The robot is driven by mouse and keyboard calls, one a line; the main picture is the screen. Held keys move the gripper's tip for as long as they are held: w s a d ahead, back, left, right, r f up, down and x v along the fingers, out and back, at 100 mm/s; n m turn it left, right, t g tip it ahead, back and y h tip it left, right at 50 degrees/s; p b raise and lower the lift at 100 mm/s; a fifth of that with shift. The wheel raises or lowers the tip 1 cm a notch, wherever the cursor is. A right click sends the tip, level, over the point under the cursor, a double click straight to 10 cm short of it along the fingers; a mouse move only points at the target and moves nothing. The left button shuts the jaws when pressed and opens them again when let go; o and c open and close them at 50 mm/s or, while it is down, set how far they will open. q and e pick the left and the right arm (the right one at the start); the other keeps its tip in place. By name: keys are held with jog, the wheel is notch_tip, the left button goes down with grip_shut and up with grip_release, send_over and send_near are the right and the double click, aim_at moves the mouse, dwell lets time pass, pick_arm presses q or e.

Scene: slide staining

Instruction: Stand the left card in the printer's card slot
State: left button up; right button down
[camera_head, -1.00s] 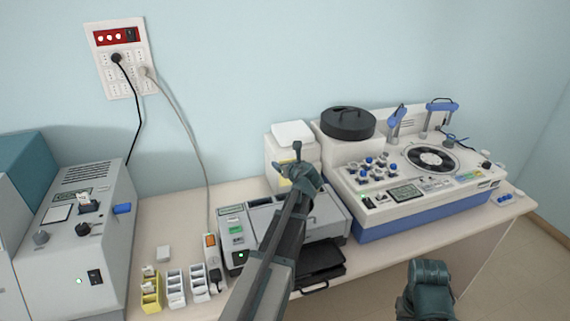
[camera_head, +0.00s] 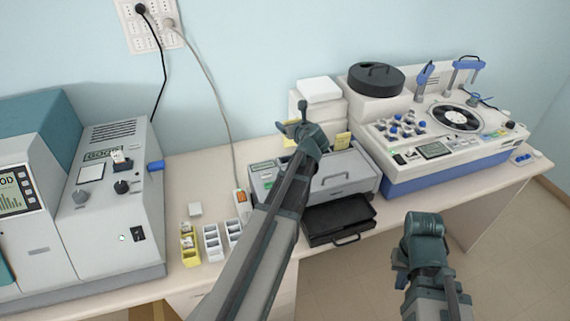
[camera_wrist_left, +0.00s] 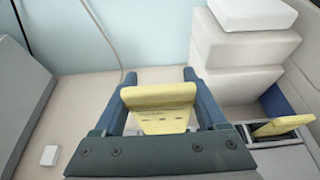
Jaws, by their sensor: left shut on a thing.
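My left gripper (camera_wrist_left: 160,76) is shut on a yellow card (camera_wrist_left: 161,106), held between its two blue-grey fingers in the left wrist view. In the head view my left arm reaches over the grey printer (camera_head: 350,165), and the held card (camera_head: 289,140) shows beside the wrist. Another yellow card (camera_wrist_left: 283,125) stands tilted at the printer's right part in the left wrist view. It also shows in the head view (camera_head: 342,140). The card slot itself is largely hidden by my left arm. My right gripper (camera_head: 402,269) is low, in front of the table; its jaws are unclear.
A stack of white boxes (camera_head: 318,92) stands close behind the printer. A black tray (camera_head: 338,212) sticks out in front. A large white-and-blue machine (camera_head: 430,165) is on the right, a grey machine (camera_head: 105,240) on the left. Small holders (camera_head: 212,243) stand left of my arm.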

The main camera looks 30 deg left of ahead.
aim_at(289, 146)
pick_arm(q)
notch_tip(289, 146, down, 10)
jog(key=b, duration=0.9)
jog(key=shift+b, duration=0.35)
jog(key=shift+f, duration=0.25)
jog(key=o, duration=1.3)
jog(key=shift+r, duration=0.1)
jog(key=shift+c, duration=0.2)
